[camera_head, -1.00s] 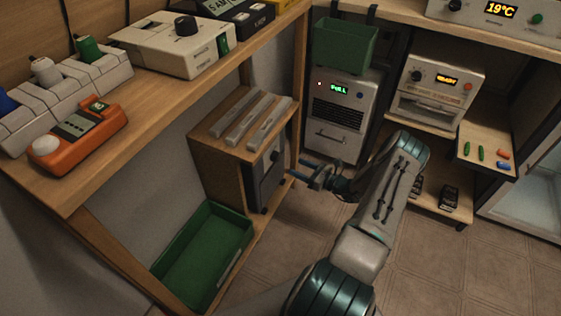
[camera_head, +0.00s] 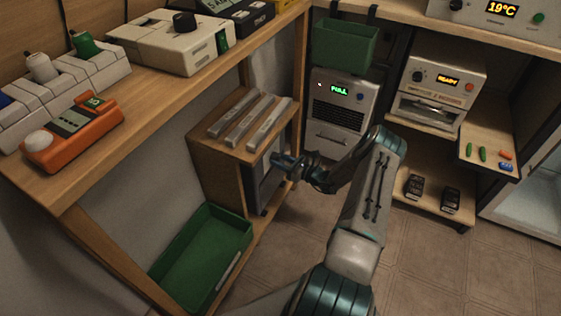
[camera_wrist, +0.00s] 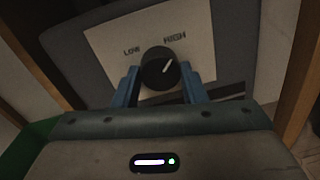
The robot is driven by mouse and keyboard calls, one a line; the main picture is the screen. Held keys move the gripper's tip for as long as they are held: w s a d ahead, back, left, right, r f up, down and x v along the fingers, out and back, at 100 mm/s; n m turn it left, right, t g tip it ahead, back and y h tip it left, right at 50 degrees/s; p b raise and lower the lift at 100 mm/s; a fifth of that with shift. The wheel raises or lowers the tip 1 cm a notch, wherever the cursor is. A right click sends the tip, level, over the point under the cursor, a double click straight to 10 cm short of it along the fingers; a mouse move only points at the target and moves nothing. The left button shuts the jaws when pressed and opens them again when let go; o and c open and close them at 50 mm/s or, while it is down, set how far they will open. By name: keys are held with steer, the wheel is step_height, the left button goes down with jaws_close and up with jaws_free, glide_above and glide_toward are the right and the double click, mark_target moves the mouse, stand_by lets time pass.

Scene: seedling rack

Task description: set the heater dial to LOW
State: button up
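The heater dial (camera_wrist: 155,72) is a round black knob on a pale plate (camera_wrist: 110,38) on the heater's grey front, seen in the wrist view. The plate reads LOW at left and HIGH at right. The dial's white pointer line tilts up and right, toward HIGH. My gripper (camera_wrist: 160,68) is open, with one blue finger on each side of the dial. I cannot tell whether either finger touches it. In the head view, the heater (camera_head: 268,190) sits in the wooden cabinet, and my gripper (camera_head: 281,163) is at its front and hides the dial.
Grey bars (camera_head: 250,120) lie on the wooden cabinet top. A green tray (camera_head: 207,250) is on the lower shelf at left. The tiled floor (camera_head: 420,265) at right is clear.

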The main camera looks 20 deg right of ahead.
steer(key=shift+c, duration=0.3)
steer(key=n+b, duration=0.1)
steer(key=n, duration=0.3)
steer(key=shift+f, duration=0.1)
steer(key=n+b, duration=0.1)
steer(key=n, duration=0.3)
steer(key=shift+w+d+n, duration=0.1)
steer(key=shift+n, duration=0.3)
steer(key=n, duration=0.4)
steer(key=shift+d+n+y, duration=0.1)
steer(key=shift+n+y, duration=0.2)
steer(key=n+b, duration=0.1)
steer(key=n, duration=0.4)
steer(key=o, duration=1)
steer(key=shift+c, duration=0.2)
steer(key=shift+d, duration=0.1)
